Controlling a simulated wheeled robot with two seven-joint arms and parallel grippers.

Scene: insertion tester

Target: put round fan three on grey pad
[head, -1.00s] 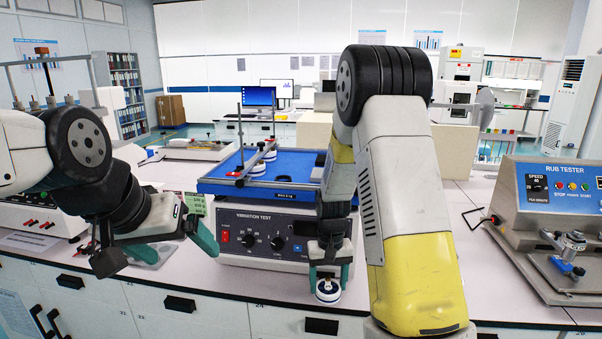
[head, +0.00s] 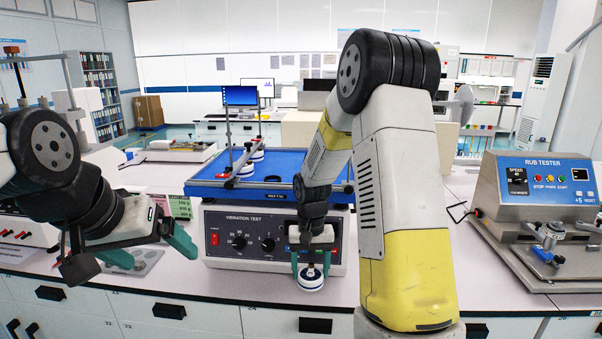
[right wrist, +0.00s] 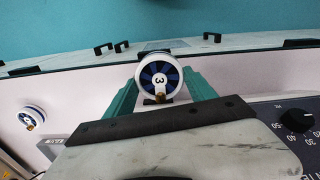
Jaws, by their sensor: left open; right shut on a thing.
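Round fan three (head: 311,281), a white-rimmed blue disc, is held between the fingertips of my right gripper (head: 311,266), in front of the vibration tester near the bench's front edge. In the right wrist view, the fan (right wrist: 159,76) shows its number 3 between the teal fingers. I cannot tell whether it touches the bench. My left gripper (head: 148,254) is open and empty, left of the tester. A flat grey piece with round marks (head: 147,262) lies behind it, partly hidden; I cannot tell whether this is the grey pad.
The vibration tester (head: 225,256) carries a blue tray (head: 215,192) with similar fans (head: 247,169) and a rod frame. Another fan (right wrist: 30,117) lies on the bench in the right wrist view. The rub tester (head: 490,190) stands at right. Drawer handles line the bench front.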

